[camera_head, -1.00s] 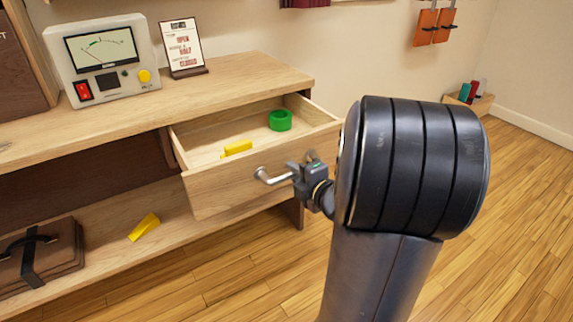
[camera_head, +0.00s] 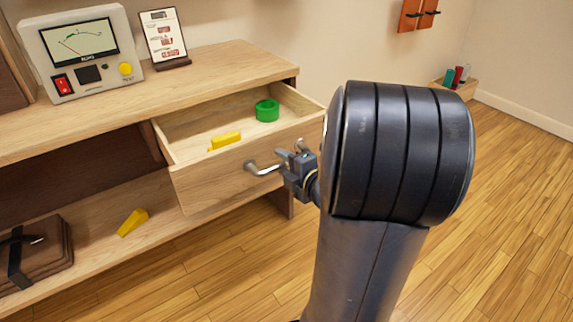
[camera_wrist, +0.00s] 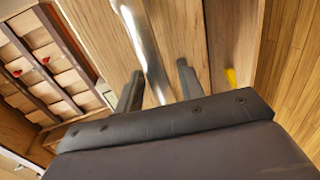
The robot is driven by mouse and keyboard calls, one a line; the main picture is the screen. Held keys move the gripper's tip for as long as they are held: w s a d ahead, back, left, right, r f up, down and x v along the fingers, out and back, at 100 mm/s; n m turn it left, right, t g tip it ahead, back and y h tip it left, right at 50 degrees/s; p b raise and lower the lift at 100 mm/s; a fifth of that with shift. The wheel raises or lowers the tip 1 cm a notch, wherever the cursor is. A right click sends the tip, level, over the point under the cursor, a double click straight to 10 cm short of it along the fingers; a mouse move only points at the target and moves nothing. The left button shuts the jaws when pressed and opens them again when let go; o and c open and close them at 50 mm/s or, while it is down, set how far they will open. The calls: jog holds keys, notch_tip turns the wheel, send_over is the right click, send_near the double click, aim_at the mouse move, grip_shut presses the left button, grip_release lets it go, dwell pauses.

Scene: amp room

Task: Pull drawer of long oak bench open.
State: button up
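The long oak bench (camera_head: 225,65) runs along the wall, and its drawer (camera_head: 220,184) is pulled well out at the right end. The drawer holds a green ring (camera_head: 267,110) and a yellow block (camera_head: 226,138). A metal bar handle (camera_head: 262,169) is on the drawer front; its right part is partly hidden by my gripper (camera_head: 292,153). In the wrist view the handle (camera_wrist: 145,45) runs between the two fingers of my gripper (camera_wrist: 159,85), with gaps showing on both sides. The fingers stand apart.
A meter box (camera_head: 80,52) and a sign (camera_head: 163,38) stand on the bench top. The lower shelf carries a yellow wedge (camera_head: 132,222) and a brown case (camera_head: 45,258). A small box with coloured items (camera_head: 458,80) sits by the far wall. Wooden floor (camera_head: 510,200) is clear at right.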

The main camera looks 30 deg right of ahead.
jog(key=s+r+p, duration=0.2)
jog(key=s+p, duration=0.1)
jog(key=s, duration=0.7)
jog(key=shift+s+d, duration=0.15)
jog(key=shift+s, duration=0.15)
dwell(0.4)
jog(key=w+b, duration=0.1)
jog(key=w, duration=0.2)
jog(key=w+f+b, duration=0.1)
jog(key=w, duration=0.2)
jog(key=w+f, duration=0.1)
jog(key=w, duration=0.2)
jog(key=shift+a+b, duration=0.2)
jog(key=shift+b, duration=0.2)
jog(key=shift+w, duration=0.9)
